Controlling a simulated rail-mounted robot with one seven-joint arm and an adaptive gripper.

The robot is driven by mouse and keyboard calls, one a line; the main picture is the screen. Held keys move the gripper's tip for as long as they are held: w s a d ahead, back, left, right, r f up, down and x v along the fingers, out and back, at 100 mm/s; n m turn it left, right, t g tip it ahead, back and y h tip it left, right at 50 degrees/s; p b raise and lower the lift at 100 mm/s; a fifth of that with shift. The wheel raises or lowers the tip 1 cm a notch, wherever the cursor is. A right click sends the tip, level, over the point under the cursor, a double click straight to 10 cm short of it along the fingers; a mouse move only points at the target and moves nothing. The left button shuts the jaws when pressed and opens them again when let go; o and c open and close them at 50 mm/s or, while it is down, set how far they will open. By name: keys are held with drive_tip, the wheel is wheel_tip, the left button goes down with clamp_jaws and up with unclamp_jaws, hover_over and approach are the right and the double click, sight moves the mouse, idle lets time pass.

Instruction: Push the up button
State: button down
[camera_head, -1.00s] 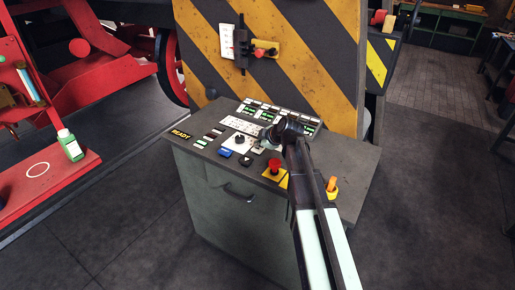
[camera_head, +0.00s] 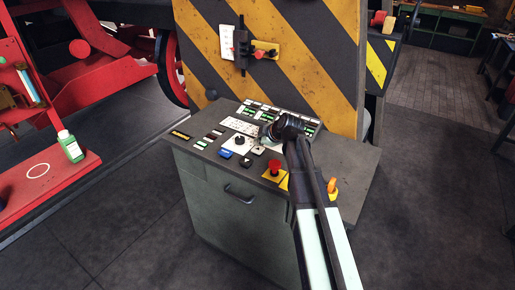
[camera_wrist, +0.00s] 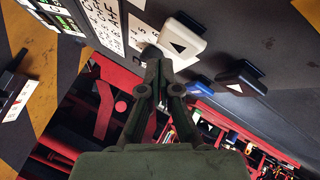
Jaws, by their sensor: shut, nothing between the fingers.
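A grey control desk (camera_head: 335,160) carries the buttons. A white button with a triangle mark (camera_head: 259,150) sits beside my gripper; it also shows in the wrist view (camera_wrist: 183,38). A black button with a triangle mark (camera_head: 246,162) is nearer the desk's front; it also shows in the wrist view (camera_wrist: 240,77). I cannot tell surely which way either triangle points. My gripper (camera_wrist: 160,62) is shut and empty, just above the desk. In the wrist view its tips overlap a dark knob (camera_wrist: 150,50); contact cannot be told. My arm hides part of the desk.
A blue button (camera_head: 225,154) is left of the black one. A red mushroom button (camera_head: 275,167) on a yellow plate stands close to my arm. A striped panel (camera_head: 300,60) rises behind the desk. The floor in front is clear.

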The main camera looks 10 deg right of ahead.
sight(259, 149)
drive_tip(key=shift+r, duration=0.1)
wheel_tip(259, 149, up, 6)
drive_tip(key=shift+f+p, duration=0.1)
drive_tip(key=shift+p, duration=0.95)
idle(0.4)
